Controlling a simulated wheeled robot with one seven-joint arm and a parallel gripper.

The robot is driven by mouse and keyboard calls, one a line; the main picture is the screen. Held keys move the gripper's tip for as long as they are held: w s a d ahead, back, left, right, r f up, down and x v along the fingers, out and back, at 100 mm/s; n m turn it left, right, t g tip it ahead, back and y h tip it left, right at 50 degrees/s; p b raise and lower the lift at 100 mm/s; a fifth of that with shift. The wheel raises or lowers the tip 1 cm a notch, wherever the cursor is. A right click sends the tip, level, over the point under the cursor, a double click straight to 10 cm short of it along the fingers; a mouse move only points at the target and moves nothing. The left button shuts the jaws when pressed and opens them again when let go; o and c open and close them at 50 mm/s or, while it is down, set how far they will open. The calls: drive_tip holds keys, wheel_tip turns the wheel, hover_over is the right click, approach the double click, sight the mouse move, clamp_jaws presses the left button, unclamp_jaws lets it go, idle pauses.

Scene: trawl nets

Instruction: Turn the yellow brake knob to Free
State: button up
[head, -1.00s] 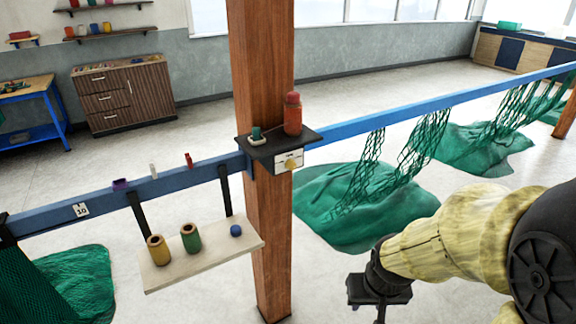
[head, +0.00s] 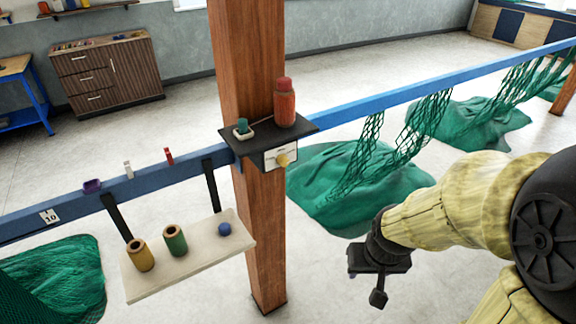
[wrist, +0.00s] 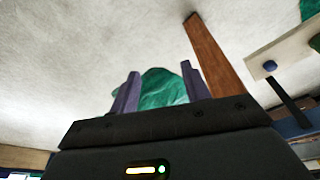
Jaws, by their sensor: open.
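The yellow knob (head: 282,160) sits on a white label plate (head: 292,152) at the front of a dark shelf (head: 285,140) on the wooden post (head: 250,60). The plate's lettering is too small to read. My gripper (head: 378,298) hangs low to the right of the post, apart from the knob, over the floor. In the wrist view my gripper (wrist: 158,85) shows two spread purple-grey fingers with nothing between them. Green net shows beyond them. The knob is not in the wrist view.
A red bottle (head: 285,103) and a small green-topped item (head: 242,128) stand on the shelf. A blue rail (head: 360,118) runs past the post, with green nets (head: 350,180) below. A hanging board (head: 200,262) with spools (head: 176,240) is left. Floor between gripper and post is clear.

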drive_tip(key=w+t+y+b, duration=0.1)
drive_tip(key=w+t+b, duration=0.7)
drive_tip(key=w, duration=0.4)
drive_tip(key=a+r+n+t+y+b, duration=0.3)
drive_tip(key=a+r+y+b, duration=0.3)
drive_tip(key=a+y, duration=0.2)
drive_tip(key=shift+w+a+n+t+y, duration=0.15)
drive_tip(key=shift+a+n+t+y, duration=0.2)
drive_tip(key=shift+t, duration=0.25)
drive_tip(key=shift+r, duration=0.1)
